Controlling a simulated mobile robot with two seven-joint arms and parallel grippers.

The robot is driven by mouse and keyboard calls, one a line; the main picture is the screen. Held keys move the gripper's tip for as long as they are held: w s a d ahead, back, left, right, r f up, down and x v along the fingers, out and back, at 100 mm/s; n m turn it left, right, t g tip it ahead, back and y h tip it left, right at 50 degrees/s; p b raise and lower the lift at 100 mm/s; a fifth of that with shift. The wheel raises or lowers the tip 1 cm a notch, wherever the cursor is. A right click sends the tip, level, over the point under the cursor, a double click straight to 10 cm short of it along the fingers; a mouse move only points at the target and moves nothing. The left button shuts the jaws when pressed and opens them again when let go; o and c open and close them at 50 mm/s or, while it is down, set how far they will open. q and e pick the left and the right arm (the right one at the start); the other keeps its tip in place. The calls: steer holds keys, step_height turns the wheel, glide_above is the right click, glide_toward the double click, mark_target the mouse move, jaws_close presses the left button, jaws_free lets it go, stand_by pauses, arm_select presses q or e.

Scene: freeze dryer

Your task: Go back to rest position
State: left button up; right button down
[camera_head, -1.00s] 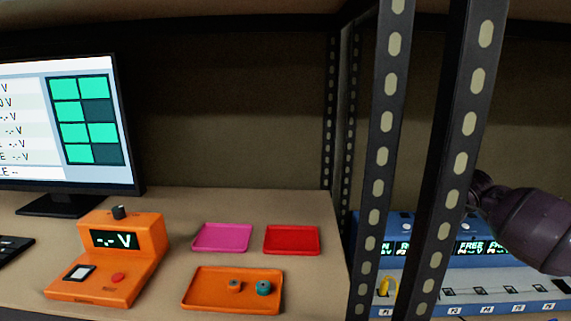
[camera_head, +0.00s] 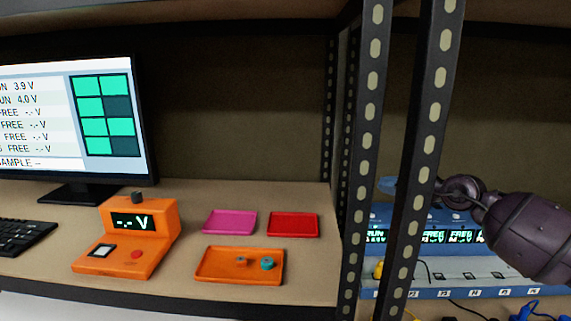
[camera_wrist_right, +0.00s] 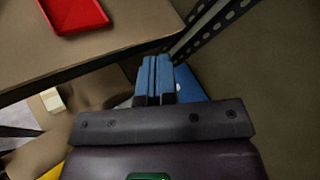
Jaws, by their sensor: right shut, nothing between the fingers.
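My right arm comes in from the right edge of the head view, in front of the blue freeze dryer panel. My right gripper (camera_head: 388,185) is partly hidden behind the metal shelf post, with its blue fingertips showing near the post. In the right wrist view the right gripper's two blue fingers (camera_wrist_right: 155,78) are pressed together with nothing between them. They point toward the shelf post and the shelf edge. My left gripper is in neither view.
Perforated posts (camera_head: 415,150) stand between the bench and the blue unit (camera_head: 445,218). An orange meter (camera_head: 130,238), a pink tray (camera_head: 230,222), a red tray (camera_head: 293,225) and an orange tray (camera_head: 215,277) with two small parts sit on the bench. A monitor (camera_head: 150,120) stands behind.

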steer(key=s+a+f+m+t+y, duration=0.1)
steer(key=s+a+m+t+y, duration=0.3)
steer(key=m, duration=1)
steer(key=s+d+f+m+h, duration=0.1)
steer(key=s+f+m+h, duration=0.3)
steer(key=f+m, duration=0.5)
steer(key=s+d+f+m+h, duration=0.2)
steer(key=s+f+m+h, duration=0.1)
steer(key=s+f+m, duration=0.6)
steer(key=s+d+f+m+h, duration=0.2)
steer(key=s+f+m+h, duration=0.2)
steer(key=s+f+m, duration=0.3)
steer(key=shift+s+f+m+g+h, duration=0.1)
steer(key=shift+f+m, duration=0.4)
steer(key=shift+m, duration=0.75)
steer(key=shift+s+f+m+g+h, duration=0.1)
steer(key=shift+f+m, duration=0.35)
steer(key=shift+m, duration=0.85)
steer(key=shift+f+m+g+h, duration=0.1)
steer(key=shift+f+m, duration=0.4)
steer(key=shift+m, duration=0.75)
steer(key=s+d+f+m+g+h, duration=0.1)
steer(key=s+f+m+g, duration=0.1)
steer(key=s+f, duration=0.3)
steer(key=s+d+f+m+g+h, duration=0.1)
steer(key=s+f, duration=0.5)
steer(key=s, duration=0.7)
steer(key=shift+s+d+f+m+g, duration=0.3)
steer(key=shift+m+g, duration=0.1)
steer(key=shift+m, duration=0.4)
